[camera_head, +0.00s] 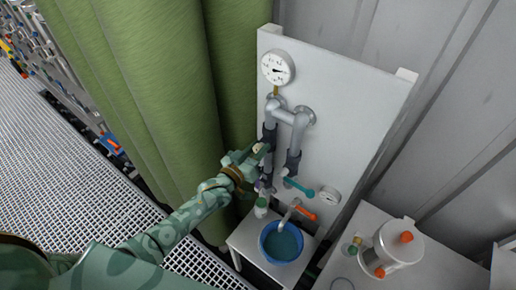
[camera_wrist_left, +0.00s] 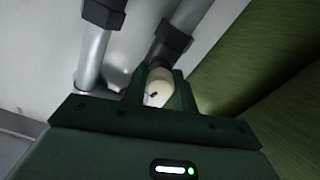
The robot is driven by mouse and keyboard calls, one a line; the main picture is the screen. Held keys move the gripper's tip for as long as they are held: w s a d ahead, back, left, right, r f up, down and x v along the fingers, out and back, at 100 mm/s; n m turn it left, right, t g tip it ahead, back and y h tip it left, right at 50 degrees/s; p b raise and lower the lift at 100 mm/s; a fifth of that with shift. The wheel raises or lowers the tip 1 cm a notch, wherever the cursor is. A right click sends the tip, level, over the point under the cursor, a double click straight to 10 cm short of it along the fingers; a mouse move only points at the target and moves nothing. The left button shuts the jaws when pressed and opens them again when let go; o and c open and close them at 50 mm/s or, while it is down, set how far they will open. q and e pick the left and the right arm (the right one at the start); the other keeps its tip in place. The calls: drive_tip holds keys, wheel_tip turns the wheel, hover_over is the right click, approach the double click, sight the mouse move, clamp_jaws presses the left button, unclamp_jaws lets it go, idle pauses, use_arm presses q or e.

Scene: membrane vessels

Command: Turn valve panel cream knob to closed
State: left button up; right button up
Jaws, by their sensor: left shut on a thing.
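The valve panel (camera_head: 345,110) is a white upright board with grey pipes, dark couplings and gauges. The cream knob (camera_head: 257,147) shows as a small pale spot at my left gripper, on the panel's left pipe. My left gripper (camera_head: 254,152) is shut on the knob. In the left wrist view the cream knob (camera_wrist_left: 159,87) sits between the two dark fingers of the left gripper (camera_wrist_left: 160,92), with a small dark mark on its face. The fingers hide its sides. My right gripper is not in view.
A teal lever (camera_head: 299,187) and an orange lever (camera_head: 305,213) stick out lower on the panel. A blue bucket (camera_head: 262,245) stands on a small white table below. A grey vessel (camera_head: 398,245) with orange caps stands at right. Large green cylinders (camera_head: 160,90) rise close behind my left arm.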

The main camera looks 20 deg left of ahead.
use_arm(q)
drive_tip(key=m, duration=0.3)
drive_tip(key=shift+f+m, duration=0.1)
drive_tip(key=shift+m, duration=0.3)
drive_tip(key=m+b, duration=0.1)
drive_tip(key=m, duration=0.2)
drive_tip(key=shift+m, duration=0.3)
drive_tip(key=m, duration=0.3)
drive_tip(key=shift+b, duration=0.35)
drive_tip(key=shift+m+b, duration=0.55)
drive_tip(key=shift+m, duration=1.55)
drive_tip(key=o, duration=1)
